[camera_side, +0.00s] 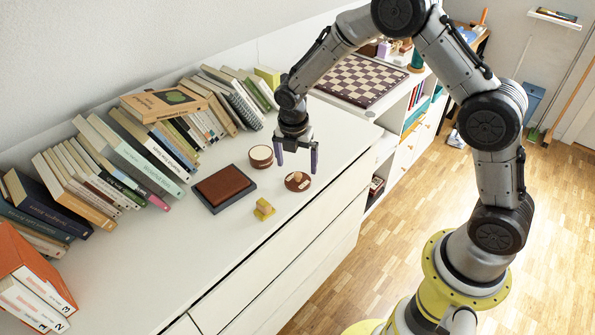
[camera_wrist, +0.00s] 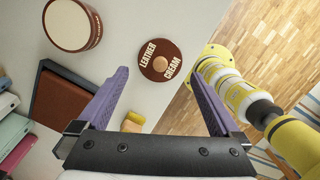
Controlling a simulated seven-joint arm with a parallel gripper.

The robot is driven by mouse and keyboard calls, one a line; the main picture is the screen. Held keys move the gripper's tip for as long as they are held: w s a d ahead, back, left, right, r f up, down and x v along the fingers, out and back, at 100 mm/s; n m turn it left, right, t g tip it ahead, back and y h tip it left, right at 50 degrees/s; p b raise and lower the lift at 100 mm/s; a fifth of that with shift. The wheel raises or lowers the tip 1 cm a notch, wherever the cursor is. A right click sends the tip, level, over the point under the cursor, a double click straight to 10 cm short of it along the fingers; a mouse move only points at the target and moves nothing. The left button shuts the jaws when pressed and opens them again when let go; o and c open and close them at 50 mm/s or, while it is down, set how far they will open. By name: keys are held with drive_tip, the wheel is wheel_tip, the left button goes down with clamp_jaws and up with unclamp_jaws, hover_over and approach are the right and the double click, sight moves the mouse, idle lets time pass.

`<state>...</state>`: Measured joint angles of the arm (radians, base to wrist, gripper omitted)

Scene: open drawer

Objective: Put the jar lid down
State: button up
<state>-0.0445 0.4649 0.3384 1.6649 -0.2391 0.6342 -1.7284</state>
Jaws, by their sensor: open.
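The jar lid (camera_side: 297,181) is a brown disc with a light wooden knob. It lies flat on the white cabinet top (camera_side: 330,141), knob up, near the front edge. In the wrist view the lid (camera_wrist: 148,73) reads "LEATHER CREAM" and sits just past the fingertips. My gripper (camera_side: 297,169) points down above the lid with its two purple fingers spread wide and nothing between them. In the wrist view my gripper (camera_wrist: 160,79) is also open and empty. The round jar (camera_side: 261,157), brown with a cream-coloured top, stands just left of the lid, apart from it.
A dark tray with a brown pad (camera_side: 223,187) lies left of the lid. A small yellow object (camera_side: 264,209) sits near the front edge. Rows of books (camera_side: 140,150) line the back wall. A chessboard (camera_side: 361,80) lies behind my gripper.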

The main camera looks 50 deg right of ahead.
sight(296, 186)
drive_tip(key=s+r+m+t, duration=0.1)
drive_tip(key=s+r+m, duration=0.45)
drive_tip(key=r, duration=0.45)
drive_tip(key=s+r+m+t, duration=0.1)
drive_tip(key=s+r+m, duration=0.4)
drive_tip(key=r, duration=0.5)
drive_tip(key=s+a+r+m+t+y, duration=0.1)
drive_tip(key=s+r+m+t, duration=0.1)
drive_tip(key=s+m, duration=1)
drive_tip(key=s, duration=0.6)
drive_tip(key=shift+s+r+t+y, duration=0.15)
drive_tip(key=shift+r+t+y, duration=0.15)
drive_tip(key=shift+t, duration=0.1)
